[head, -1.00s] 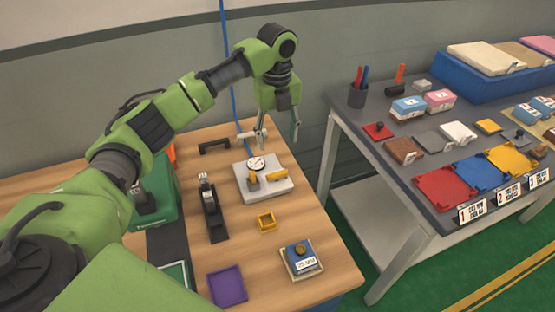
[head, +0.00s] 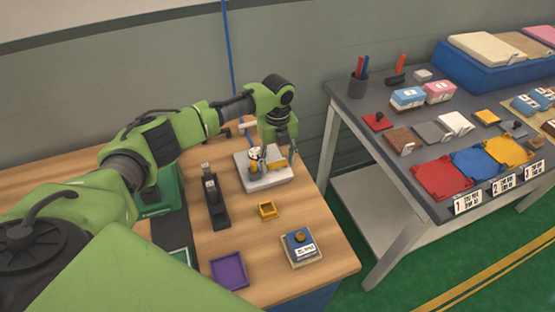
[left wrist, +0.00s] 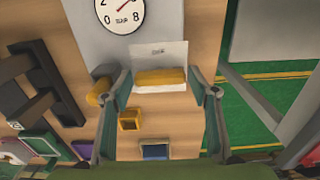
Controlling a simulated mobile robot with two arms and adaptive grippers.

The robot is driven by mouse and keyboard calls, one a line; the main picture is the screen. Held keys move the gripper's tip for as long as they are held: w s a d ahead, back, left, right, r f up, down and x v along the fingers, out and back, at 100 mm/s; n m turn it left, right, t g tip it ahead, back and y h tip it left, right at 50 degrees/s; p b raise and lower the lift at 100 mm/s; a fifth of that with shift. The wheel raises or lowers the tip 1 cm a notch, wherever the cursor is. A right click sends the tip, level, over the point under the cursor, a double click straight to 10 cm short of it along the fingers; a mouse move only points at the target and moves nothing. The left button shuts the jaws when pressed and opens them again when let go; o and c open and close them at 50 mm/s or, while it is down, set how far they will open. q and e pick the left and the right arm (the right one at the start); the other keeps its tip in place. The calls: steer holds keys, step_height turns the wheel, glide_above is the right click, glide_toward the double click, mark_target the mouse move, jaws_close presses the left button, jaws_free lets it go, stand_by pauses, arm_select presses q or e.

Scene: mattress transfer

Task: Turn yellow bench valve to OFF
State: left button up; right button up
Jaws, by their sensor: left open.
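The yellow bench valve handle (head: 279,163) is a yellow bar on a light grey block (head: 268,180) on the wooden bench. In the left wrist view the handle (left wrist: 160,76) lies crosswise, with a pale plate carrying small unreadable text beside it. My left gripper (head: 276,151) is open, low over the block. In the left wrist view its fingers (left wrist: 159,84) stand on either side of the handle, apart from each other; I cannot tell whether they touch it. My right gripper is out of view.
A yellow post (left wrist: 98,92) stands on the block beside the handle. A black clamp-like fixture (head: 214,198), a small yellow tray (head: 267,210), a blue box (head: 300,246) and a purple tray (head: 229,271) lie nearby. A grey table (head: 350,120) with coloured items stands to the right.

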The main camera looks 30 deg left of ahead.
arm_select(q)
steer(key=shift+c, duration=0.7)
steer(key=c, duration=0.7)
steer(key=shift+r+n+p, duration=0.2)
steer(key=shift+n+p, duration=0.9)
steer(key=shift+n, duration=0.1)
steer(key=n+p, duration=0.3)
steer(key=n, duration=0.1)
steer(key=n+p, duration=0.3)
steer(key=n, duration=0.3)
steer(key=shift+n+p, duration=0.35)
steer(key=shift+n, duration=0.05)
steer(key=n+p, duration=0.2)
steer(key=n, duration=0.2)
steer(key=shift+w+f+n, duration=0.1)
steer(key=shift+n, duration=0.2)
